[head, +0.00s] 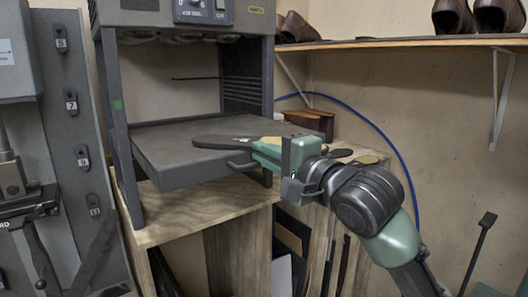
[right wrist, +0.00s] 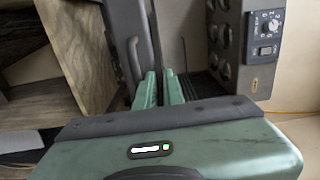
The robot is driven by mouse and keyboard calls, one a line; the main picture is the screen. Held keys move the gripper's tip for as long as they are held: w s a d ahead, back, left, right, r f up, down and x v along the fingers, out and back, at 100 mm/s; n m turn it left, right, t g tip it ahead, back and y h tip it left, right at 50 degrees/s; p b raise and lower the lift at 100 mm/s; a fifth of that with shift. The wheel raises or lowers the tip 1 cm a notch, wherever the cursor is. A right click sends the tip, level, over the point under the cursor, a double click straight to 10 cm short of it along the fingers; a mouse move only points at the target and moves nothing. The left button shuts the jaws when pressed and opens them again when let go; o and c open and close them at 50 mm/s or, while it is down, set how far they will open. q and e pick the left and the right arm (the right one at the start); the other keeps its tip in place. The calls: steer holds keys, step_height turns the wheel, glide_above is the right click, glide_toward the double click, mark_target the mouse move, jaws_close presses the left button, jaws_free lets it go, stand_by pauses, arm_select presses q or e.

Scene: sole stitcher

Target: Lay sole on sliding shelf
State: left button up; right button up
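The dark, flat sole (head: 222,141) extends left from my right gripper (head: 262,152) over the pulled-out sliding shelf (head: 165,150). It lies level, close to the shelf's top; whether it touches is hard to tell. The gripper is at the shelf's right front corner, by the handle (head: 241,166). In the right wrist view, the two green fingers of the gripper (right wrist: 160,88) are close together with the thin, dark edge of the sole between them. The shelf (right wrist: 122,35) is just left of them. My left gripper is not in view.
The shelf's machine (head: 118,100) has side posts and a control panel (head: 203,10) above. It stands on a wooden cabinet (head: 200,212). Small dark blocks (head: 308,122) and other sole-like pieces (head: 338,154) are near the right gripper. Shoes (head: 478,16) stand on a wall shelf.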

steer(key=shift+o, duration=0.8)
steer(key=b+v, duration=0.3)
steer(key=v, duration=0.9)
steer(key=shift+b, duration=0.35)
steer(key=shift+r, duration=0.1)
